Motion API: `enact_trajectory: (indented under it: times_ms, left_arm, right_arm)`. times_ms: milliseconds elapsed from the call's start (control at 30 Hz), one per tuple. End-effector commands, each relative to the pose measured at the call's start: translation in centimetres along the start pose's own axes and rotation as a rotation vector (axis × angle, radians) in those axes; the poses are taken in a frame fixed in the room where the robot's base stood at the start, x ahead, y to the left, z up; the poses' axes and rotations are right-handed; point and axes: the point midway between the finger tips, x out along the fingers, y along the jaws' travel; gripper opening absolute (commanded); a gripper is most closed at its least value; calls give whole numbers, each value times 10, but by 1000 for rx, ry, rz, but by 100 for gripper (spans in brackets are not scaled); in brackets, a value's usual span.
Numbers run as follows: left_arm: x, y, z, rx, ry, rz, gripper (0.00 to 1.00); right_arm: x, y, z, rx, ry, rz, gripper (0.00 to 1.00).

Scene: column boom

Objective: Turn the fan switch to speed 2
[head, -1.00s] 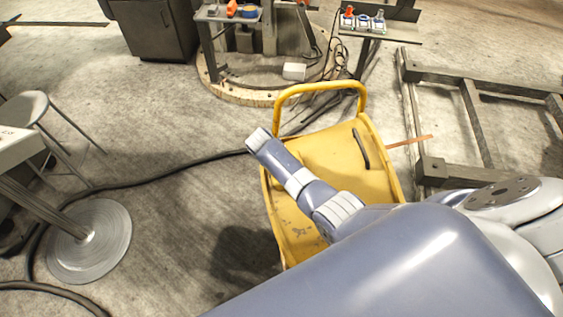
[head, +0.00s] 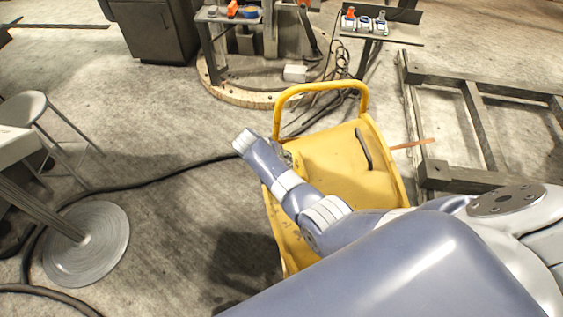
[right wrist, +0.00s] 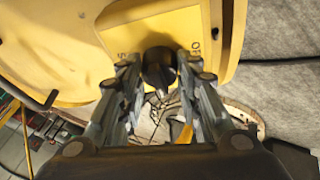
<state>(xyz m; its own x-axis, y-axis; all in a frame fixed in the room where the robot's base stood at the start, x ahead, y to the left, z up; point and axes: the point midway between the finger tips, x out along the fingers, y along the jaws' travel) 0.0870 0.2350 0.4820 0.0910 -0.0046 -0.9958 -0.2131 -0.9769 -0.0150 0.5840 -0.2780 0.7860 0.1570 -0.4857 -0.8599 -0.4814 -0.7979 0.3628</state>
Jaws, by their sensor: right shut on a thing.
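The yellow fan (head: 345,160) stands on the floor in the middle of the head view, with a yellow bar handle on its far side. In the right wrist view a dark round knob, the fan switch (right wrist: 158,69), sits on the fan's yellow panel (right wrist: 140,30). Partly hidden lettering shows around it. My right gripper (right wrist: 160,80) has its two fingers on either side of the knob, shut on it. The knob's exact setting is not readable. In the head view my right forearm hides most of this gripper. My left gripper is not in view.
A black cable (head: 150,180) runs over the floor to the left of the fan. A stool (head: 35,115) and a round metal base (head: 88,245) stand at the left. A wooden frame (head: 475,125) lies at the right. A workstand with tools is at the back.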

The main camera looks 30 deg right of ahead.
Motion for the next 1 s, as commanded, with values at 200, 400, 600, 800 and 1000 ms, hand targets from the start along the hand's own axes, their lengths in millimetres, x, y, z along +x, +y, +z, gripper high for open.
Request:
enact_trajectory:
  times_ms: [200, 400, 600, 800, 1000]
  left_arm:
    - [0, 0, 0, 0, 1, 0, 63]
    - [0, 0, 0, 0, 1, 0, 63]
    - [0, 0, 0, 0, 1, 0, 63]
    - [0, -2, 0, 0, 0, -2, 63]
    - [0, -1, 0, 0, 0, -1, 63]
  right_arm:
    - [1, 1, 0, 1, -2, 2, 8]
    - [1, 1, 0, 1, -2, 2, 51]
    - [0, 0, 0, 0, -1, 0, 51]
    - [-6, -1, 0, -1, 1, -2, 51]
    - [-31, 0, 0, 1, 1, -3, 51]
